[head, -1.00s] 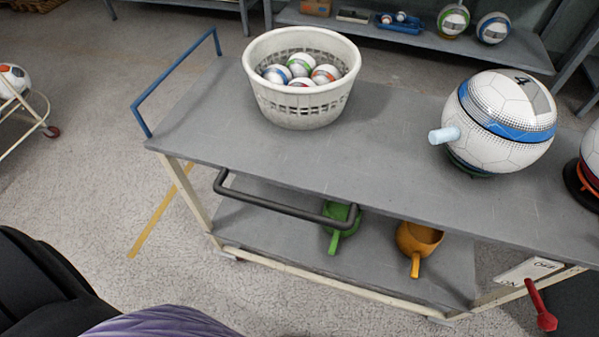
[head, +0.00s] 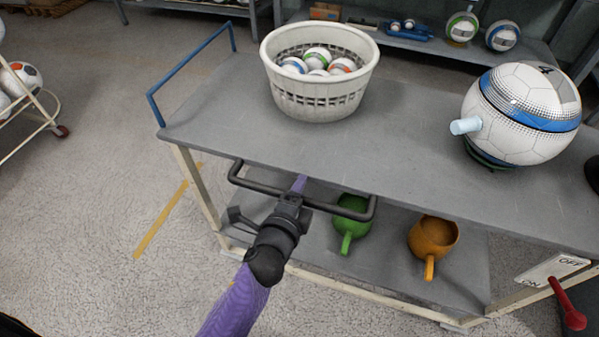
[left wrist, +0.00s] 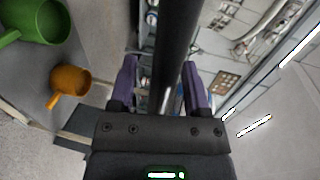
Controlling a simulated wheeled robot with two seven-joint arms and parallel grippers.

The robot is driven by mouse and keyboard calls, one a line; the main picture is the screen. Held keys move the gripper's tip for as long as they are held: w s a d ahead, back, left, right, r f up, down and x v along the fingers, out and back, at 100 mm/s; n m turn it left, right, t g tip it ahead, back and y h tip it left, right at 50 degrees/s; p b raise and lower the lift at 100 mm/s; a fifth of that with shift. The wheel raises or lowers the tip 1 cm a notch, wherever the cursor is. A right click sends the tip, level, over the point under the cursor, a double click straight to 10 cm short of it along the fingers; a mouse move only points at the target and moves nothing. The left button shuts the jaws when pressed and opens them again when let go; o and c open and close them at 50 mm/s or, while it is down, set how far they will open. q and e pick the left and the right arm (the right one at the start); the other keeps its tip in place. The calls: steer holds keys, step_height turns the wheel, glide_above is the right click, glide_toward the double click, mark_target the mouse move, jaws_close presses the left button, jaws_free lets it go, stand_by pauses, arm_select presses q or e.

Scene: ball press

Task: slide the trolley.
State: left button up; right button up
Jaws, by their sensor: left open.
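The trolley (head: 210,120) is a grey two-shelf cart with a cream frame. A black bar handle (head: 262,187) runs along its near side below the top shelf. My left gripper (head: 298,186) is at the handle, near its middle. In the left wrist view the dark handle bar (left wrist: 178,45) passes between the open purple fingers of my left gripper (left wrist: 160,80), with gaps on both sides. How far the bar lies from the fingertips in depth is hard to tell. My right gripper does not show.
A white basket of small balls (head: 318,100) and a large white-blue ball-shaped device (head: 530,105) stand on top. Green (head: 348,222) and orange (head: 432,238) cups are on the lower shelf. A red lever (head: 568,305) is at right. A ball rack (head: 40,120) stands left; floor between is clear.

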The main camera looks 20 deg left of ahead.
arm_select(q)
steer(key=shift+w, duration=0.3)
steer(key=shift+s, duration=0.15)
steer(key=shift+c, duration=0.2)
jaws_close()
stand_by(1.0)
